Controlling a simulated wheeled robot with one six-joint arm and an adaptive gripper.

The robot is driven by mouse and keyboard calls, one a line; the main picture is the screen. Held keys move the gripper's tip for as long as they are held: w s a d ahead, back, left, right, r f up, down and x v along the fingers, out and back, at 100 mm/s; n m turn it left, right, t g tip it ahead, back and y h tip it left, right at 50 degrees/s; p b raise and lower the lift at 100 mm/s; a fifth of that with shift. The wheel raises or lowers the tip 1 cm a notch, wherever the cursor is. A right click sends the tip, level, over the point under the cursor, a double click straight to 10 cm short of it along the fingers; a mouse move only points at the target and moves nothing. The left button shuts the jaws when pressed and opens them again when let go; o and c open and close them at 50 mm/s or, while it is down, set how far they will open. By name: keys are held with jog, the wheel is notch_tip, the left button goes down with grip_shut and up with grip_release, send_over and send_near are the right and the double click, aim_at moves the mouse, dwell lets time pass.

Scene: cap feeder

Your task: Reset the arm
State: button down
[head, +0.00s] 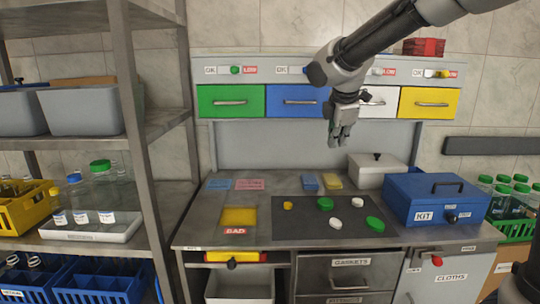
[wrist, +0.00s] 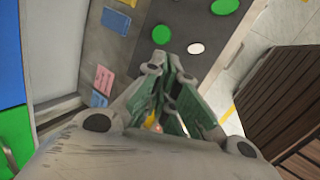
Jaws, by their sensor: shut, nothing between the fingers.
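My arm reaches in from the upper right in the head view. My gripper (head: 340,140) hangs above the workbench (head: 270,200), in front of the blue and white drawers, fingers pointing down. Its fingers are closed together with nothing between them. In the wrist view my gripper (wrist: 170,115) also shows shut, over the bench and its dark mat (wrist: 180,20). It touches nothing that I can see.
Green and white caps and one yellow cap lie on the dark mat (head: 300,228). A blue KIT box (head: 436,200) and a lidded white box (head: 375,170) stand at right. A metal shelf (head: 140,130) with bottles and bins stands at left. Space around my gripper is clear.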

jog(key=s+d+f+m, duration=0.1)
jog(key=s+d+m, duration=0.4)
jog(key=s, duration=0.5)
jog(key=s+d+f+m, duration=0.1)
jog(key=s+d+m, duration=0.5)
jog(key=s, duration=0.4)
jog(key=s+d+f+m+g, duration=0.1)
jog(key=s+d+f+m, duration=0.1)
jog(key=s+d+m, duration=0.3)
jog(key=s+m, duration=0.3)
jog(key=s, duration=0.3)
jog(key=shift+d+y, duration=0.3)
jog(key=shift+y, duration=0.1)
jog(key=shift+f, duration=0.1)
